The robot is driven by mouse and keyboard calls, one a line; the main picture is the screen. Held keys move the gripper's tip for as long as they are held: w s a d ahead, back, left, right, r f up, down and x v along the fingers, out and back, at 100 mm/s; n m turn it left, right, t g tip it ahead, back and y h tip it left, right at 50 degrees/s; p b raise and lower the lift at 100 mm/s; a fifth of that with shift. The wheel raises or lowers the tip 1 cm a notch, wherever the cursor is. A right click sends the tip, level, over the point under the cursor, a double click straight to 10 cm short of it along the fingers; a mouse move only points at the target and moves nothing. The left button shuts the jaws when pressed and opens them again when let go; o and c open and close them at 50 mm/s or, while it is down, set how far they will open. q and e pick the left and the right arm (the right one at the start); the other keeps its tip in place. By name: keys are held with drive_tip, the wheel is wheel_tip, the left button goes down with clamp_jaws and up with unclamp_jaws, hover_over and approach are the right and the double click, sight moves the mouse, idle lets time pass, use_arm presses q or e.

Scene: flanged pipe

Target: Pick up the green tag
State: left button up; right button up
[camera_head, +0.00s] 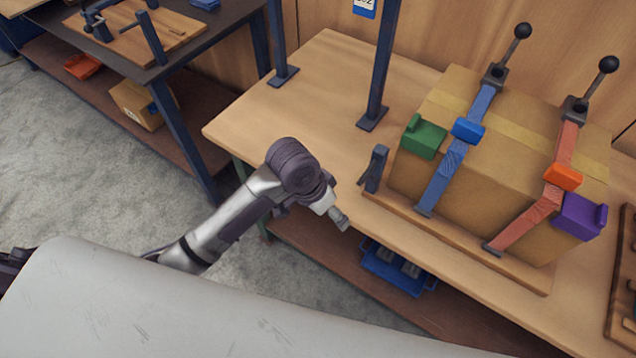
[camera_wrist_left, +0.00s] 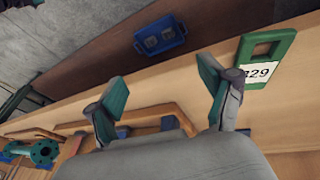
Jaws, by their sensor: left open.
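In the left wrist view a green tag (camera_wrist_left: 268,56) with a rectangular opening at one end and a white label ending in "29" lies on the pale wooden surface at the right. My left gripper (camera_wrist_left: 165,92) is open and empty; the tag is outside its fingers, to their right. In the head view my left gripper (camera_head: 338,214) hangs over the table's front edge, left of the strapped box. I cannot make out the labelled tag there. A green block (camera_head: 423,137) sits on the box's left side. My right gripper is not in view.
The cardboard box (camera_head: 487,125) stands on a board with blue and orange straps and tall levers. A dark post (camera_head: 380,60) rises behind my arm. A blue bin (camera_head: 398,268) is on the lower shelf. A green flanged part (camera_wrist_left: 43,152) shows in the wrist view.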

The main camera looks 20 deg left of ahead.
use_arm(q)
drive_tip(key=shift+m+g+y, duration=0.4)
drive_tip(key=shift+m+y, duration=0.2)
drive_tip(key=w+r, duration=0.1)
drive_tip(key=w+a+r, duration=0.1)
drive_tip(key=w+r, duration=0.3)
drive_tip(key=shift+a, duration=0.35)
drive_tip(key=w+a+r+y, duration=0.2)
drive_tip(key=w+a+r, duration=0.2)
drive_tip(key=r, duration=0.2)
drive_tip(key=shift+g, duration=0.4)
wheel_tip(320, 180, down, 8)
drive_tip(key=shift+a+r, duration=0.1)
drive_tip(key=f, duration=0.2)
drive_tip(key=a+f+p, duration=0.1)
drive_tip(key=f, duration=0.1)
drive_tip(key=shift+s, duration=0.1)
drive_tip(key=shift+f, duration=0.65)
drive_tip(key=c, duration=1.1)
